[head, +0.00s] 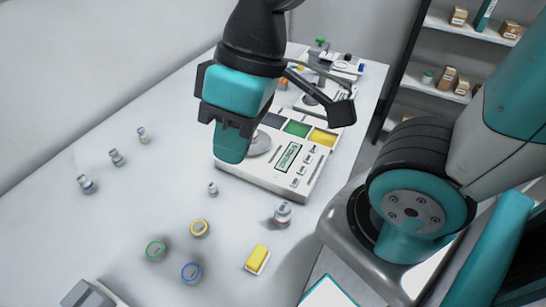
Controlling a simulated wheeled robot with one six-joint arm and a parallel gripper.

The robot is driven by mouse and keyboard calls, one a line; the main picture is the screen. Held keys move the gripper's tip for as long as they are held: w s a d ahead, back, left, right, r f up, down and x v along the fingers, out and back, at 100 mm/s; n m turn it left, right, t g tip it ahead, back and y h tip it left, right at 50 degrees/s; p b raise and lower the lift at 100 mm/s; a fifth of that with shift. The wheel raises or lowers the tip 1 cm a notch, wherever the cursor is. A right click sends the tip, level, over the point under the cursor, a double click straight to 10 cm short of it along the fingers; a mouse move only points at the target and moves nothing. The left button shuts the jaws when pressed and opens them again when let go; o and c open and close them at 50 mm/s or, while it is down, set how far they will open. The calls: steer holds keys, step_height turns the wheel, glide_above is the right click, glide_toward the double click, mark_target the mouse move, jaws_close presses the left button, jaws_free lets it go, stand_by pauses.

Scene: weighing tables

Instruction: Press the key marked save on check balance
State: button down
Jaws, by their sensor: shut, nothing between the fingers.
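A white balance (314,178) with a small display (288,157) and several small light keys (301,171) beside it stands on the table. Dark, green and yellow panels lie along its far side. Its round grey pan is partly hidden behind my gripper. The lettering is too small to read, so I cannot tell which key is marked save or whether this is the check balance. My gripper (232,152) is shut and empty, pointing down in front of the balance's left part. The height of its tips above the balance is unclear.
More equipment (345,66) stands at the table's far end, partly hidden by my arm. Shelves (446,85) with boxes stand back right.

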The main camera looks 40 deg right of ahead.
stand_by(0.3)
steer(key=w+d+m+p, duration=0.5)
steer(key=w, duration=0.3)
steer(key=m+t+y+p, duration=0.4)
steer(key=m+p, duration=1)
steer(key=m, duration=0.2)
glide_above(316, 149)
step_height(316, 149, down, 14)
steer(key=r, duration=0.1)
steer(key=shift+f, duration=0.3)
step_height(316, 149, down, 9)
steer(key=b, duration=0.7)
steer(key=shift+r, duration=0.1)
